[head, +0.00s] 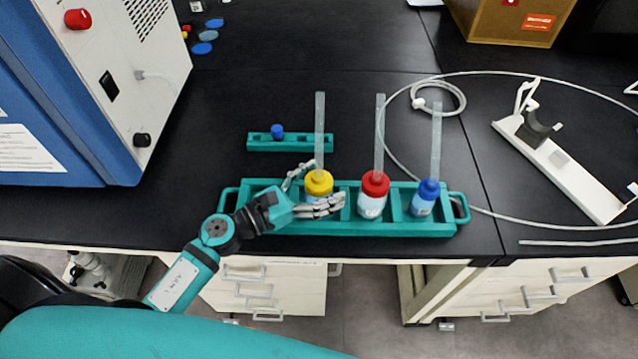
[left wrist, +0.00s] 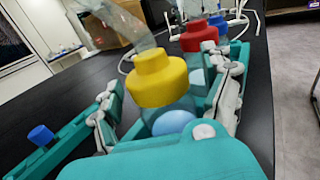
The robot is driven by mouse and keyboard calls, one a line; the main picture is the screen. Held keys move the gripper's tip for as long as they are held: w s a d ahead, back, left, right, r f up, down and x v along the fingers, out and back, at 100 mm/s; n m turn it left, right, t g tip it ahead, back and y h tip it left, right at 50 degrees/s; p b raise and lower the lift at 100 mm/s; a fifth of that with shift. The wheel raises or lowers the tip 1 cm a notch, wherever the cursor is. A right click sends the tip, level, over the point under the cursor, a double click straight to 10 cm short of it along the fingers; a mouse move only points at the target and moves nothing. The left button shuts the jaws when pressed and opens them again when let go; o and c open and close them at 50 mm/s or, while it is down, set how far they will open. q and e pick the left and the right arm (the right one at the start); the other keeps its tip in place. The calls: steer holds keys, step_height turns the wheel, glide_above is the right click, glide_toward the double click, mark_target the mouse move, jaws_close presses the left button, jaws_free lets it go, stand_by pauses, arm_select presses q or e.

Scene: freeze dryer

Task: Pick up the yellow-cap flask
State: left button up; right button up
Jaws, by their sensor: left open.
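The yellow-cap flask (head: 319,183) stands upright in the left part of the teal rack (head: 410,229), with a clear tube rising from its cap. My left gripper (head: 317,188) reaches in from the left, its open fingers on either side of this flask. In the left wrist view the yellow cap (left wrist: 158,80) sits between the two spread fingers, with clear glass below it. Whether the fingers touch the glass cannot be told. The red-cap flask (head: 374,190) and the blue-cap flask (head: 426,196) stand to the right in the same rack. My right gripper is not in view.
A small teal rack (head: 310,141) with a blue cap (head: 277,131) lies behind. A blue and white machine (head: 115,85) stands at the left. A white stand (head: 560,165), a looped thin tube (head: 440,98) and a cardboard box (head: 490,22) are at the right.

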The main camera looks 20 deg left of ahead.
mark_target(315, 175)
arm_select(q)
jaws_close()
stand_by(0.5)
steer(key=shift+r, duration=0.2)
step_height(315, 175, up, 4)
steer(key=shift+f+p, duration=0.2)
steer(key=shift+p, duration=0.5)
steer(key=s+b, duration=0.5)
steer(key=s, duration=1)
step_height(315, 175, up, 8)
steer(key=s+p, duration=0.1)
steer(key=p, duration=0.5)
steer(key=shift+p, duration=0.35)
